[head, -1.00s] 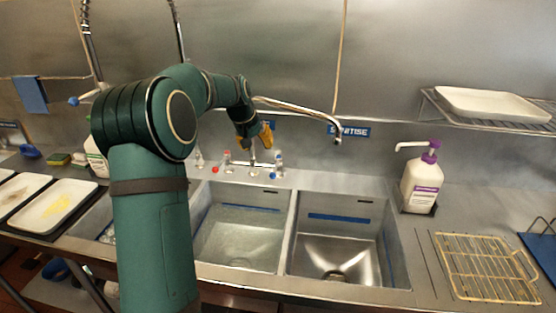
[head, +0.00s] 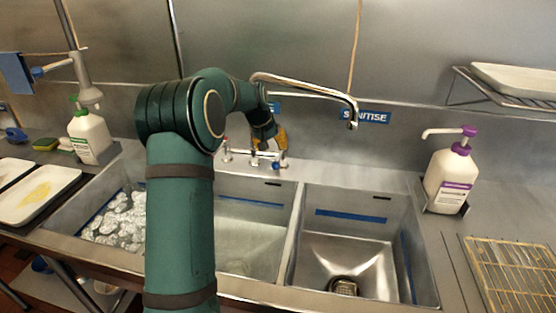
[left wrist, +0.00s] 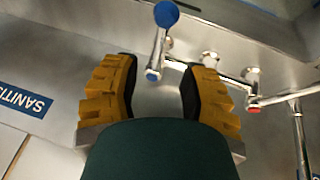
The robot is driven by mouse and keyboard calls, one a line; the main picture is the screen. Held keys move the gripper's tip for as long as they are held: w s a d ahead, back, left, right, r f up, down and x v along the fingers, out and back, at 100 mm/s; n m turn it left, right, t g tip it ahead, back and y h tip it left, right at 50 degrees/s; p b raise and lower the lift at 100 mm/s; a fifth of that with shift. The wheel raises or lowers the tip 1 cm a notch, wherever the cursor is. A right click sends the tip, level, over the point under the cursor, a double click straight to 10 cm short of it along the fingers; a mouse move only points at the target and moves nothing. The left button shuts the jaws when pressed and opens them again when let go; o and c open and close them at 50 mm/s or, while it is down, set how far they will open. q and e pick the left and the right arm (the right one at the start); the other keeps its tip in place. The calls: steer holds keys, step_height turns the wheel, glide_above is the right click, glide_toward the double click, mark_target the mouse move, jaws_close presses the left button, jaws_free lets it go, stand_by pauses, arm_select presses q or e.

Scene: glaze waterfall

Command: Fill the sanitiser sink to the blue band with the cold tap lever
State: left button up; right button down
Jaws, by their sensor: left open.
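The sanitiser sink (head: 318,237) is the right-hand basin under the SANITISE sign (head: 365,117). Its metal floor and drain (head: 343,286) show bare, with no water visible. The blue band (head: 350,216) runs along its back wall. The spout (head: 352,122) hangs over this basin and no stream shows. The cold tap lever (left wrist: 160,45), with a blue ball end, lies between the fingers of my left gripper (left wrist: 157,70) in the left wrist view. The gripper is open, and I see no contact. In the head view my left gripper (head: 269,141) is at the taps. My right gripper is out of view.
A red-marked tap lever (left wrist: 253,106) stands beside the cold one. The middle basin (head: 255,240) looks filled with water; the left basin (head: 118,222) holds suds. A purple-topped pump bottle (head: 450,180) stands right of the sinks, near a wire rack (head: 510,265).

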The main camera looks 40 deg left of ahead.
mark_target(278, 157)
arm_select(q)
steer(key=b+x, duration=0.1)
steer(key=x, duration=0.6)
steer(key=shift+f, duration=0.2)
jaws_close()
